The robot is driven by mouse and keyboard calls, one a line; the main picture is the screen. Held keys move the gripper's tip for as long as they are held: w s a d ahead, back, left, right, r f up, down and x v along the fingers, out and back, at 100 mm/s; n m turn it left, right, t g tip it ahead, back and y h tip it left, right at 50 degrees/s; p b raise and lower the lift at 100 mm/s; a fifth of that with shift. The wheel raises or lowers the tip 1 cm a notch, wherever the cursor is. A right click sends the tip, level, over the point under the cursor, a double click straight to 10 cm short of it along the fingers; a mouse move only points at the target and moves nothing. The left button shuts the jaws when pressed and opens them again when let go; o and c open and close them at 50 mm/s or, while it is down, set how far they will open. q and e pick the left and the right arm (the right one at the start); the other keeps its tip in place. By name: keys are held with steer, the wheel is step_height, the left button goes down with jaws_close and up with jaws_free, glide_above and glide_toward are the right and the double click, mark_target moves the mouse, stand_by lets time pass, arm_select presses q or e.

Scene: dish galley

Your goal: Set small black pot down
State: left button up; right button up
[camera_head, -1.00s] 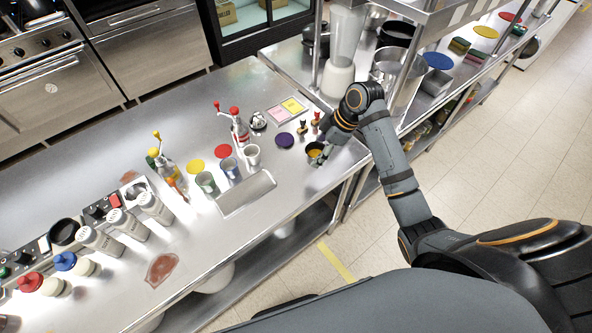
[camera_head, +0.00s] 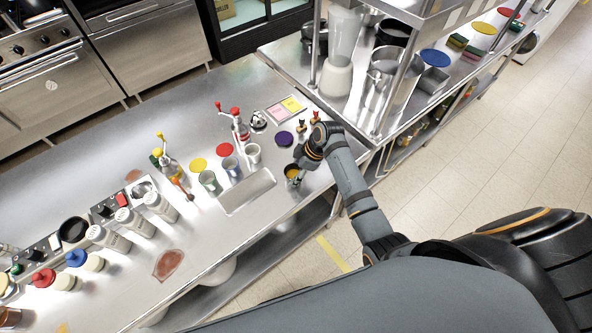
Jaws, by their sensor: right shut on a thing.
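A small black pot (camera_head: 291,172) with something yellow-orange inside is at my right gripper (camera_head: 298,177), near the front edge of the steel counter. The right gripper is shut on it, and my wrist and fingers hide part of it. The pot looks roughly upright. I cannot tell whether its base touches the counter. My left gripper is not in view.
A sunken steel tray (camera_head: 247,192), several cups and a purple disc (camera_head: 284,139) lie close by. Another black pan (camera_head: 73,231) is at the far left. Bare counter surrounds the tray's front.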

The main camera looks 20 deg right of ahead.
steer(key=o, duration=1.3)
steer(key=b+v, duration=0.1)
steer(key=v, duration=1.1)
steer(key=shift+a+r+b, duration=0.1)
steer(key=shift+b, duration=0.25)
